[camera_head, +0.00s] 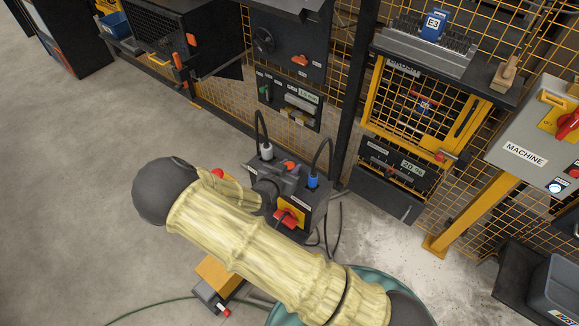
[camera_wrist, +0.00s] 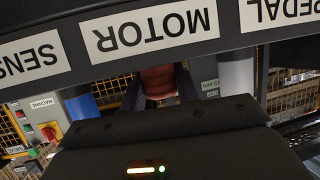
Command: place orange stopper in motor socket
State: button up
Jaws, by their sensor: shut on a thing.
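The orange stopper (camera_wrist: 158,80) is between the two dark fingers of my gripper (camera_wrist: 160,97) in the wrist view, directly beside the MOTOR label (camera_wrist: 155,30). My gripper is shut on it. In the head view an orange piece (camera_head: 289,165), likely the same stopper, shows at the top of the dark connector box (camera_head: 313,205), between a white plug (camera_head: 266,151) and a blue plug (camera_head: 313,181). The motor socket itself is hidden, so I cannot tell whether the stopper is seated in it.
The blue plug (camera_wrist: 82,108) and a pale plug (camera_wrist: 237,75) flank the fingers closely in the wrist view. Black cables rise from the plugs. A red switch (camera_head: 290,218) is on the box. A machine panel (camera_head: 530,150) stands right; open floor (camera_head: 80,200) lies left.

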jog(key=o, duration=1)
jog(key=shift+c, duration=0.2)
jog(key=shift+r, duration=0.15)
jog(key=v, duration=1.2)
jog(key=shift+b, duration=0.3)
jog(key=shift+w, duration=0.1)
